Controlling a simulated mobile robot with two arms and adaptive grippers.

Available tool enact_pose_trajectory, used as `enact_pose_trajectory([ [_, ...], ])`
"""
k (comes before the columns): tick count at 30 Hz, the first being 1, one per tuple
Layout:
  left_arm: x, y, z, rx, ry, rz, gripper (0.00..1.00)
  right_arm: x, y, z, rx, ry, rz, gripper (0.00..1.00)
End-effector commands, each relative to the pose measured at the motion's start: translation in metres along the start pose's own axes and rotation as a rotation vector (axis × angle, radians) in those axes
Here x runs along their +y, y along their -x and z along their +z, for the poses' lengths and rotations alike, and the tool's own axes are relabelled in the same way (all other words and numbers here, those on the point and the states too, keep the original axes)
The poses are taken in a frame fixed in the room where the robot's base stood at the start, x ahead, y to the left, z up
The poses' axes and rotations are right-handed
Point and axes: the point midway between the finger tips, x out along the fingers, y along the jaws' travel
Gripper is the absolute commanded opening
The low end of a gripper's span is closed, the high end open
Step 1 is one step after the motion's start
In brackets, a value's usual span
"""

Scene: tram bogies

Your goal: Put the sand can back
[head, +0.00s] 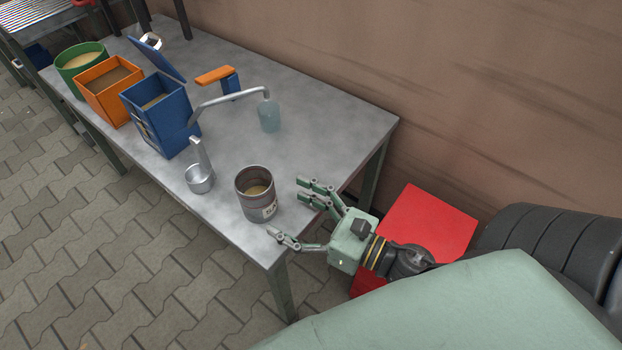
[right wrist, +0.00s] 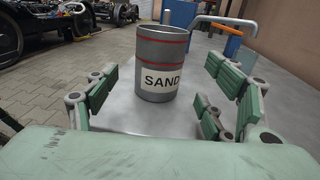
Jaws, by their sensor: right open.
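The sand can (head: 257,200) is a grey cylinder with red bands, a white label and tan sand inside. It stands upright near the front right corner of the grey metal table (head: 330,120). In the right wrist view the sand can (right wrist: 161,65) shows its "SAND" label, ahead of and between my fingers. My right gripper (head: 295,210) is open and empty, just right of the can, its fingers pointing toward it. In the right wrist view the right gripper (right wrist: 158,95) has its fingers spread to both sides, apart from the can. My left gripper is not in view.
A metal ladle (head: 200,180) is left of the can. A blue box with an open lid (head: 160,115), an orange box (head: 105,90) and a green tub (head: 80,62) stand farther left. A red box (head: 430,220) is beside the table.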

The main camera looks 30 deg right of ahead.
Motion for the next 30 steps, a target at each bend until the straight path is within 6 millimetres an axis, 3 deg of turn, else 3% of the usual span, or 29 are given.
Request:
enact_pose_trajectory([
  [4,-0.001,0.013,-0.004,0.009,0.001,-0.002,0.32,0.0,0.024,-0.002,0.002,-0.003,-0.002,0.75],
  [10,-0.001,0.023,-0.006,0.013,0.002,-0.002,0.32,0.0,0.041,0.0,0.0,0.0,-0.001,0.75],
  [30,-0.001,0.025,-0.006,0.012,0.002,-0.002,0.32,0.0,0.043,0.001,-0.001,0.001,0.0,0.75],
])
